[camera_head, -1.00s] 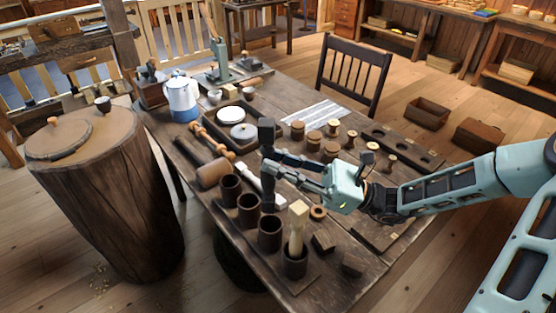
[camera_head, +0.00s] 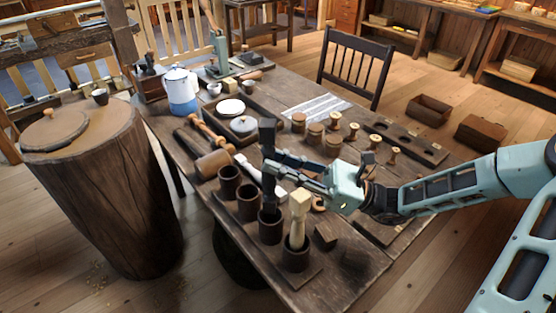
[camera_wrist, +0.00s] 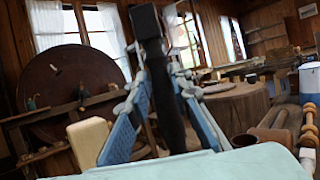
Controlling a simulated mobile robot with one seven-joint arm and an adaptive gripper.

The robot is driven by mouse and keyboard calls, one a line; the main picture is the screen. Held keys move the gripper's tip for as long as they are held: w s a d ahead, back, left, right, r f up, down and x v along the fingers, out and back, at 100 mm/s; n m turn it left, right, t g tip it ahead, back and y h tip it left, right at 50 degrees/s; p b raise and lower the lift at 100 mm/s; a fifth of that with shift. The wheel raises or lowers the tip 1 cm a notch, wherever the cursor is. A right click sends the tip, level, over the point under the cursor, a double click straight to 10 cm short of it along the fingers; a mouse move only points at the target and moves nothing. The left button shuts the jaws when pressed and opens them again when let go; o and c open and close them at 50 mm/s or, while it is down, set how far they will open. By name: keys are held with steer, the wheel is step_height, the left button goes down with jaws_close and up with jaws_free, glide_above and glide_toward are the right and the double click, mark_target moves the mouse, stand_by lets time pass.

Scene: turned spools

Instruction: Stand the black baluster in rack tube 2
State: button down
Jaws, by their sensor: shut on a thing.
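The black baluster (camera_head: 269,190) is upright in my gripper (camera_head: 274,166), which is shut on its middle. Its lower end is at the mouth of the third rack tube from the far end (camera_head: 270,229); how deep it reaches is hidden. In the wrist view the black baluster (camera_wrist: 160,80) stands between the two blue fingers of my gripper (camera_wrist: 165,105), leaning slightly in the picture. The dark rack (camera_head: 312,273) holds a row of several brown tubes. A pale baluster (camera_head: 299,217) stands in the nearest tube (camera_head: 295,256), close beside the black one.
Two empty tubes (camera_head: 229,182) (camera_head: 249,204) stand farther along the row. A mallet (camera_head: 213,164) and a pale-handled tool (camera_head: 247,166) lie beyond them. Spools (camera_head: 334,145) and a dark block (camera_head: 325,236) are to the right. A stump (camera_head: 105,200) stands left of the table.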

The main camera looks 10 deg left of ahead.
steer(key=shift+f+p, duration=0.3)
stand_by(0.7)
steer(key=shift+f, duration=0.5)
steer(key=shift+f, duration=0.15)
steer(key=shift+f+b, duration=0.75)
steer(key=shift+f, duration=0.4)
steer(key=shift+f, duration=0.15)
step_height(320, 180, down, 3)
steer(key=shift+r+b, duration=0.15)
steer(key=shift+b, duration=0.65)
